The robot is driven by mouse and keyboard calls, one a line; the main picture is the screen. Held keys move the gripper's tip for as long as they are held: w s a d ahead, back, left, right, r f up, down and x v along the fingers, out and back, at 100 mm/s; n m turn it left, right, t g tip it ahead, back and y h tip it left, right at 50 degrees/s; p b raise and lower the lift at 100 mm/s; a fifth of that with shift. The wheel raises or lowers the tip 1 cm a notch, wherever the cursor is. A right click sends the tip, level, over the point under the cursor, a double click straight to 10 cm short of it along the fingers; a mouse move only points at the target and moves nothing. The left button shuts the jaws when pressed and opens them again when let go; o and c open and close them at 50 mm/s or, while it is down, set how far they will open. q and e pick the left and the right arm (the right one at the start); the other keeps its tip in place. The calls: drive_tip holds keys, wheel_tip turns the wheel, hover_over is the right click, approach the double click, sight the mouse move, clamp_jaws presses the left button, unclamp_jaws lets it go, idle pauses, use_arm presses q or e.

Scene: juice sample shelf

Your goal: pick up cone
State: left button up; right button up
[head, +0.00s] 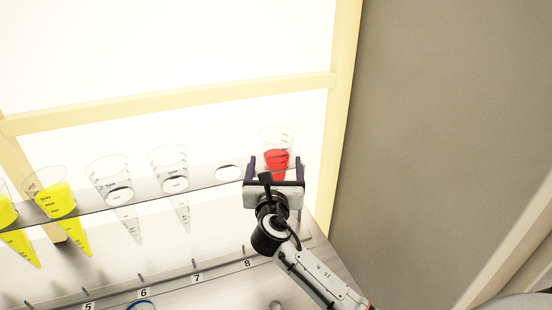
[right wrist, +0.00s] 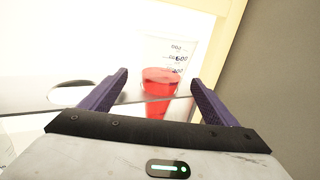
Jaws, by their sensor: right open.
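A clear cone (head: 276,148) with red liquid stands upright in the shelf's rightmost hole in the head view. The same cone (right wrist: 161,85) shows in the right wrist view, ahead of the fingers. My right gripper (head: 278,168) is open, with one finger on each side of the cone. In the right wrist view the two purple fingers (right wrist: 158,82) are apart, with the cone between and beyond them. I cannot tell whether either finger touches it. The cone's lower part is partly hidden by the gripper in the head view. My left gripper is out of view.
The metal shelf (head: 203,182) has an empty hole (head: 228,173) just left of the red cone. Two empty clear cones (head: 112,180) and cones with yellow liquid (head: 52,205) stand farther left. A lower numbered rail (head: 172,282) runs below. A grey wall (head: 430,120) is at right.

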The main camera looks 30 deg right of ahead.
drive_tip(key=x, duration=0.4)
drive_tip(key=shift+w+d, duration=0.3)
drive_tip(key=c, duration=1.4)
drive_tip(key=shift+r, duration=0.1)
drive_tip(key=shift+c, duration=0.4)
wheel_tip(320, 180, up, 18)
drive_tip(key=p, duration=0.3)
